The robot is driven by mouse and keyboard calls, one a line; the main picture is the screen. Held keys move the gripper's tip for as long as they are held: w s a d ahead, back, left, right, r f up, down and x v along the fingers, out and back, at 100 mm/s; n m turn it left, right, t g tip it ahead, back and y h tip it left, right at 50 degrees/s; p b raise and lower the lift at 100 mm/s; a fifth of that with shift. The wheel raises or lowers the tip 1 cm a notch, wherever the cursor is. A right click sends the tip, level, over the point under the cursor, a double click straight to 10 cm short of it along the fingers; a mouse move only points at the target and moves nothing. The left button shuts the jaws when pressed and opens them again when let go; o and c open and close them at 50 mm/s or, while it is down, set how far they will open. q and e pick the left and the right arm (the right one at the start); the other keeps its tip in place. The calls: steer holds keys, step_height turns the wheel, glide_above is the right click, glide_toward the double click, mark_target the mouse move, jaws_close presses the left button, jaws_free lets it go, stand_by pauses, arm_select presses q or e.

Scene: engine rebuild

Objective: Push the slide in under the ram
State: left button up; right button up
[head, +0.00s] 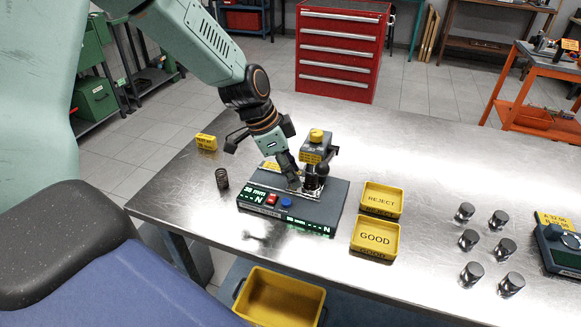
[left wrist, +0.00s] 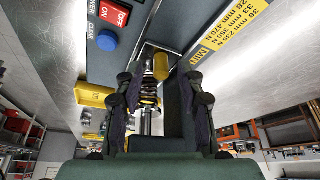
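The spring tester (head: 262,212), a dark grey box with green displays, stands on the steel bench. Its press head with a yellow cap (head: 317,134) rises at the back right of the box. A pale metal part, seemingly the slide (head: 297,189), shows low beside the press column; most of it is hidden, and I cannot tell how far in it is. My left gripper (head: 290,181) points down just left of the press, close to the slide. In the left wrist view its fingers (left wrist: 160,100) are apart, with a coil spring (left wrist: 149,88) on a shiny shaft showing between them. My right gripper is out of view.
Another dark spring (head: 222,179) stands on the bench left of the tester. Yellow REJECT (head: 382,199) and GOOD (head: 375,239) trays lie to its right. Several metal cylinders (head: 468,239) stand farther right. A yellow bin (head: 279,298) sits below the bench's front edge.

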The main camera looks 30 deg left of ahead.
arm_select(q)
steer(key=shift+r, duration=0.45)
steer(key=v, duration=1.1)
steer(key=shift+s, duration=0.2)
